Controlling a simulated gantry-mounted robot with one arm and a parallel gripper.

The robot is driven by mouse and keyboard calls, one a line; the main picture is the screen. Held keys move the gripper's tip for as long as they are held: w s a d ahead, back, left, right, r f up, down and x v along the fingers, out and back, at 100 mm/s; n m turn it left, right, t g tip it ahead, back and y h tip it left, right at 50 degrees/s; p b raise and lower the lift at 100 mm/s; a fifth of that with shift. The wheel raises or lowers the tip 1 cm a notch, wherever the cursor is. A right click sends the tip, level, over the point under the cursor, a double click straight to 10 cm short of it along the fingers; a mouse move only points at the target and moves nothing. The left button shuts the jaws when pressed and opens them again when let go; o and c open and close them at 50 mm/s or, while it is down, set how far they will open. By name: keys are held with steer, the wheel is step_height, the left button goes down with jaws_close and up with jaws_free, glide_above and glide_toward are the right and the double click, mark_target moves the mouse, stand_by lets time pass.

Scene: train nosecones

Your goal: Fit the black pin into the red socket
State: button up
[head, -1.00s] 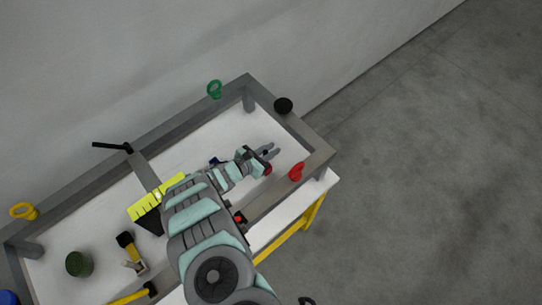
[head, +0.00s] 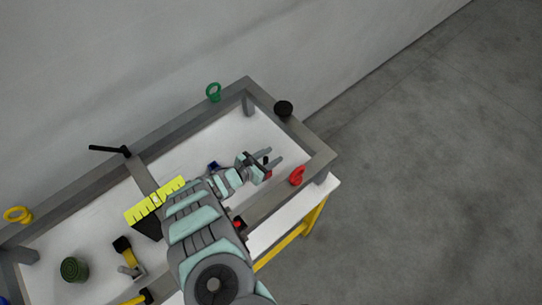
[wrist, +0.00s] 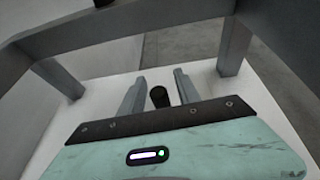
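My gripper (head: 275,160) reaches over the white table top inside the grey frame, near its right end. Its two fingers are apart. The black pin (wrist: 159,97) stands between them in the wrist view, with a narrow gap on each side. It shows as a small dark spot in the head view (head: 266,158). A red ring-shaped piece (head: 297,175) sits on the frame's right front rail, right of my gripper. A small red part (head: 238,224) shows beside my arm, partly hidden. I cannot tell which red part is the socket.
The grey frame (head: 318,160) borders the table. A black round knob (head: 284,108), a green ring (head: 213,92) and a yellow ring (head: 18,214) sit along it. A yellow toothed piece (head: 155,201) and a dark green cylinder (head: 74,269) are at left.

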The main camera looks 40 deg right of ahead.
steer(key=p+v, duration=0.2)
steer(key=v, duration=1)
steer(key=shift+r, duration=0.2)
